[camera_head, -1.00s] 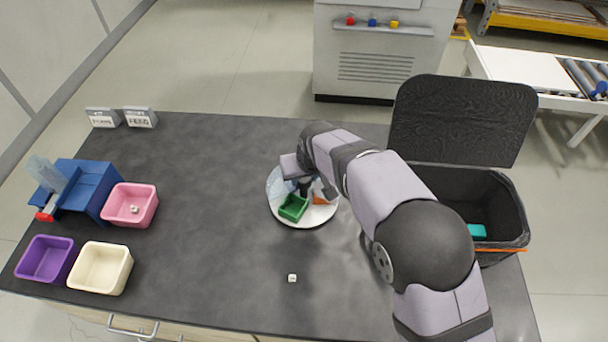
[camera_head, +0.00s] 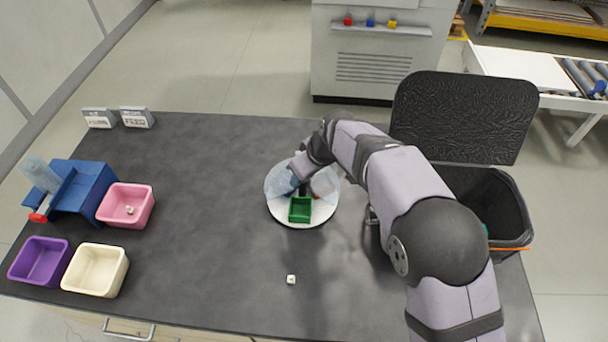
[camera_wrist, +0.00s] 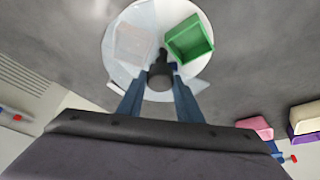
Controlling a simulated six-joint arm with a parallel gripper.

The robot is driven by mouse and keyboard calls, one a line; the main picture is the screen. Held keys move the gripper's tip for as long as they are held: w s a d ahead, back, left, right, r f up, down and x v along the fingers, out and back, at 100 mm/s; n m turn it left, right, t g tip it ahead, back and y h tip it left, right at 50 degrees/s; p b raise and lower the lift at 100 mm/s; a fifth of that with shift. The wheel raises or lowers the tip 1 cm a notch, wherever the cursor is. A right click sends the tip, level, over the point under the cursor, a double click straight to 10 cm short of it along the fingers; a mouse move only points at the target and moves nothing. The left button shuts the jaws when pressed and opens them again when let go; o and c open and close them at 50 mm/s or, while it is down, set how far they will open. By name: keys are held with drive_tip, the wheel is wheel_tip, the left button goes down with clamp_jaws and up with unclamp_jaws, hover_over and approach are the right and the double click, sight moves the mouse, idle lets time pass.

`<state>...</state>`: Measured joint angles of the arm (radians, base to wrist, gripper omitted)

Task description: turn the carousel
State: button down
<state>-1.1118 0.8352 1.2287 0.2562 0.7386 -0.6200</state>
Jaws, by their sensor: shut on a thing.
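The carousel (camera_head: 284,219) is a white round turntable on the dark table, with a green open bin (camera_head: 300,209) at its front and pale, see-through compartments on its left and right. In the wrist view the carousel (camera_wrist: 117,66) shows the green bin (camera_wrist: 188,39) at upper right and a clear compartment (camera_wrist: 133,43) at upper left. My gripper (camera_wrist: 159,84) reaches down over the middle of the carousel, its two blue fingers shut on a dark central knob (camera_wrist: 160,66). In the head view my wrist hides the back of the carousel.
At left stand a blue dispenser (camera_head: 82,190), a pink bin (camera_head: 125,205), a purple bin (camera_head: 40,261) and a cream bin (camera_head: 95,270). A small white cube (camera_head: 291,280) lies in front of the carousel. A lidded black bin (camera_head: 510,215) stands at right.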

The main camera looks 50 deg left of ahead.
drive_tip(key=c, duration=1.3)
unclamp_jaws()
drive_tip(key=shift+o, duration=0.2)
drive_tip(key=shift+r, duration=0.1)
drive_tip(key=b+v, duration=0.2)
drive_tip(key=v, duration=0.5)
drive_tip(key=shift+w+d, duration=0.1)
drive_tip(key=shift+d, duration=0.1)
